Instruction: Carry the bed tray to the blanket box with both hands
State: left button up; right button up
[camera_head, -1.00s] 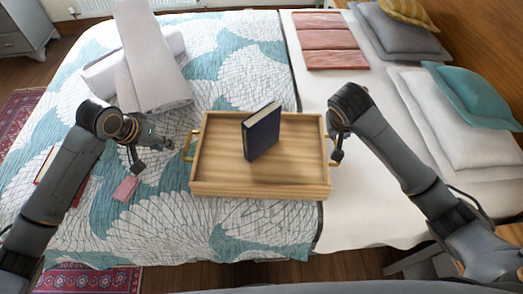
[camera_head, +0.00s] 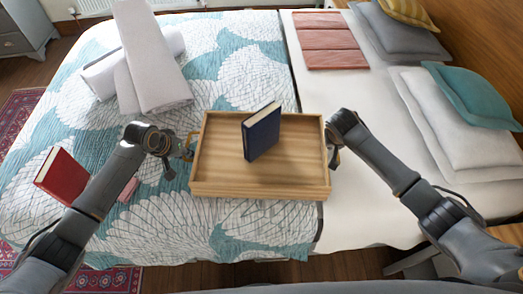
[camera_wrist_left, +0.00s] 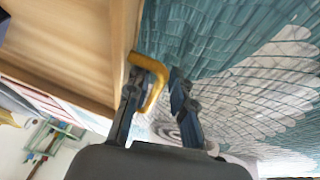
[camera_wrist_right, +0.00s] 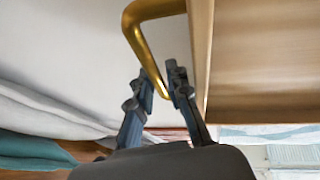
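The wooden bed tray (camera_head: 225,188) lies flat on the bed with a dark blue book (camera_head: 262,133) standing in it. My left gripper (camera_head: 187,150) is at the tray's left brass handle. In the left wrist view the fingers (camera_wrist_left: 156,80) are apart, with the handle (camera_wrist_left: 152,66) between them and a gap to the right finger. My right gripper (camera_head: 332,150) is at the tray's right side. In the right wrist view its fingers (camera_wrist_right: 160,75) sit close on both sides of the right brass handle (camera_wrist_right: 135,20). The blanket box cannot be made out.
A red book (camera_head: 62,175) and a small pink item (camera_head: 128,190) lie on the patterned quilt left of the tray. Rolled white towels (camera_head: 150,60) lie behind at left. Pillows (camera_head: 440,115) and a folded pink cloth (camera_head: 330,40) are at right.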

pick_arm(q)
jog(key=shift+w+f, duration=0.1)
jog(key=shift+f, duration=0.1)
pick_arm(e)
jog(key=shift+w+f, duration=0.1)
jog(key=shift+f, duration=0.1)
pick_arm(q)
grip_shut()
pick_arm(e)
grip_shut()
